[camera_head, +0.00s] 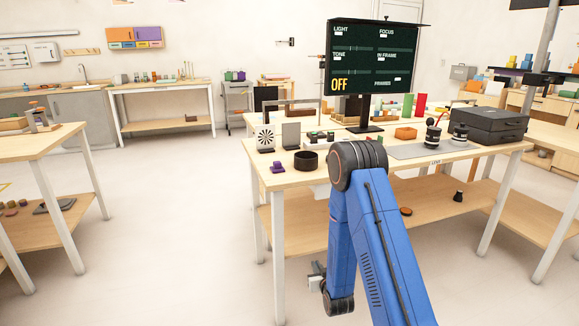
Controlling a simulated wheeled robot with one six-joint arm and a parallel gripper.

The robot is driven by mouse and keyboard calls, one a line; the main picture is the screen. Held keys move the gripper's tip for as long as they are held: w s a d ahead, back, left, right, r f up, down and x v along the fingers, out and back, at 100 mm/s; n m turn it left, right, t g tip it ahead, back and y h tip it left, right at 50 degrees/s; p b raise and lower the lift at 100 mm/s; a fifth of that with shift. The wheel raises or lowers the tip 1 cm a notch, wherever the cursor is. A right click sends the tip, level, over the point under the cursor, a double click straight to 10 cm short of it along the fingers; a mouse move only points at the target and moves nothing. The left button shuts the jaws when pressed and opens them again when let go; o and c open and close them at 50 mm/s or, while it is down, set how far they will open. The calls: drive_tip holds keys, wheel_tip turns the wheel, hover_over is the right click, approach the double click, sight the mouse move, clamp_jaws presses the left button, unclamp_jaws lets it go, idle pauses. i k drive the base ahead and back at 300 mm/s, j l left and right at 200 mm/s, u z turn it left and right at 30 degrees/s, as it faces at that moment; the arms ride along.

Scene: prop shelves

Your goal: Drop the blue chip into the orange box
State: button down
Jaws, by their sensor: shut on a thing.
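My blue arm reaches up over the table's front edge and folds back down. My gripper (315,277) shows only as a small grey part at the arm's lower end, in front of the table and low, well apart from the orange box. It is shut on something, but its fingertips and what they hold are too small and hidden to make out. I cannot pick out the blue chip.
The table (468,152) carries a monitor (372,60), a dark round bowl (306,160), a purple block (278,168), black cases (487,125) and a grey mat (405,151). A lower shelf (445,215) runs beneath. The floor (180,230) on the left is clear.

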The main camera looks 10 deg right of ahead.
sight(409, 138)
drive_tip(key=i+l+z, duration=0.2)
drive_tip(key=l+z, duration=0.2)
drive_tip(key=i+l+z, duration=0.35)
drive_tip(key=k+j, duration=0.05)
drive_tip(key=j, duration=0.05)
